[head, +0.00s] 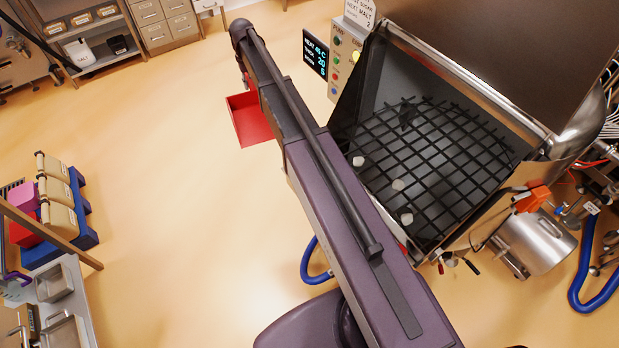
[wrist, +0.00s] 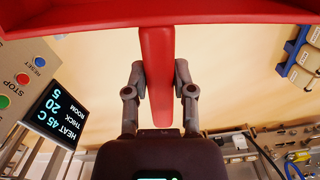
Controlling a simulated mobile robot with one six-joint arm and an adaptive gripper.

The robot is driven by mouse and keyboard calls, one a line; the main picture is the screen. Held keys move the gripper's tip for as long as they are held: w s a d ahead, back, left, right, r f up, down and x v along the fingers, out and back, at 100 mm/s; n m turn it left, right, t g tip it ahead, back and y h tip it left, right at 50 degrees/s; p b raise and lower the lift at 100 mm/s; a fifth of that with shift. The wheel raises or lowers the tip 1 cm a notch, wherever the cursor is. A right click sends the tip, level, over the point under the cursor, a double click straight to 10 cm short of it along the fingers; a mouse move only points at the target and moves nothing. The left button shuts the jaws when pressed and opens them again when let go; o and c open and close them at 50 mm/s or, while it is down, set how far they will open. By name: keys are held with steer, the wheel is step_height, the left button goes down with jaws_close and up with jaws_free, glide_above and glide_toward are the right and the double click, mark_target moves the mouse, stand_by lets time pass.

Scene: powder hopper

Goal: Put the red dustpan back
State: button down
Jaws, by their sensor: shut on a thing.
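The red dustpan (head: 250,119) shows in the head view left of the control panel, partly hidden behind my arm. In the wrist view its red handle (wrist: 157,75) runs between the two fingers of my gripper (wrist: 158,85), and its pan (wrist: 85,18) spans the top of the picture. My gripper is shut on the handle and holds the dustpan up, clear of the floor as far as I can tell. My gripper is hidden behind my arm in the head view. I cannot make out an empty holder for the dustpan.
The hopper (head: 345,118) with its black grid (head: 440,150) stands right of my arm; a few pale lumps (head: 397,184) lie on the grid. A display (head: 315,55) and buttons adjoin it. Blue crate (head: 85,237) and shelves stand left. The floor (head: 190,200) between is clear.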

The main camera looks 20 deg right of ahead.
steer(key=shift+w+a, duration=0.1)
steer(key=shift+a, duration=0.3)
steer(key=shift+s+f, duration=0.2)
steer(key=shift+s, duration=0.05)
steer(key=s+f+n+b, duration=0.1)
steer(key=s+f+b, duration=0.8)
steer(key=s, duration=0.3)
steer(key=s+a+f+n+b, duration=0.1)
steer(key=s+f+b, duration=0.9)
steer(key=s, duration=0.2)
steer(key=shift+s, duration=0.3)
steer(key=w+d+f+b, duration=0.1)
steer(key=w+d, duration=0.9)
steer(key=shift+w+f+b, duration=0.2)
steer(key=shift+w+b, duration=0.2)
